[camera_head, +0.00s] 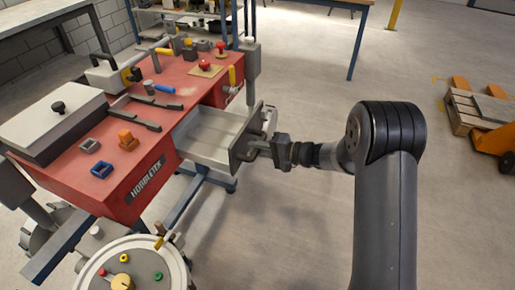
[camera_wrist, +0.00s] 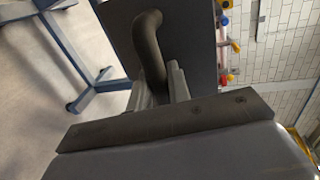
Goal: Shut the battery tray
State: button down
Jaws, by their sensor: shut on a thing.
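The battery tray (camera_head: 207,137) is a light grey drawer with a dark front panel. It stands pulled out of the right side of the red machine (camera_head: 160,160) in the head view. My gripper (camera_head: 262,148) is at the outside of the tray's front, shut on its handle. In the wrist view the dark curved handle (camera_wrist: 150,52) stands out from the front panel (camera_wrist: 188,40), and my gripper (camera_wrist: 172,82) is around its lower part. The inside of the tray looks empty where it shows; its far end is hidden inside the machine.
Knobs, levers and a grey lidded box (camera_head: 55,122) are on the machine's top. A round dial unit (camera_head: 130,268) stands at the front left. A workbench (camera_head: 320,10) is at the back, and a pallet (camera_head: 480,112) lies at the far right.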

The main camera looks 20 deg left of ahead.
jog(key=b, duration=0.8)
send_over(207, 145)
jog(key=d, duration=0.1)
jog(key=shift+s+d+f, duration=0.1)
jog(key=shift+s+d, duration=0.05)
jog(key=shift+a, duration=0.55)
jog(key=shift+r, duration=0.2)
jog(key=c, duration=1.6)
grip_release()
jog(key=shift+a, duration=0.2)
jog(key=shift+o, duration=1.1)
jog(key=shift+f, duration=0.1)
jog(key=shift+d, duration=0.1)
jog(key=v, duration=1)
jog(key=shift+d, duration=0.35)
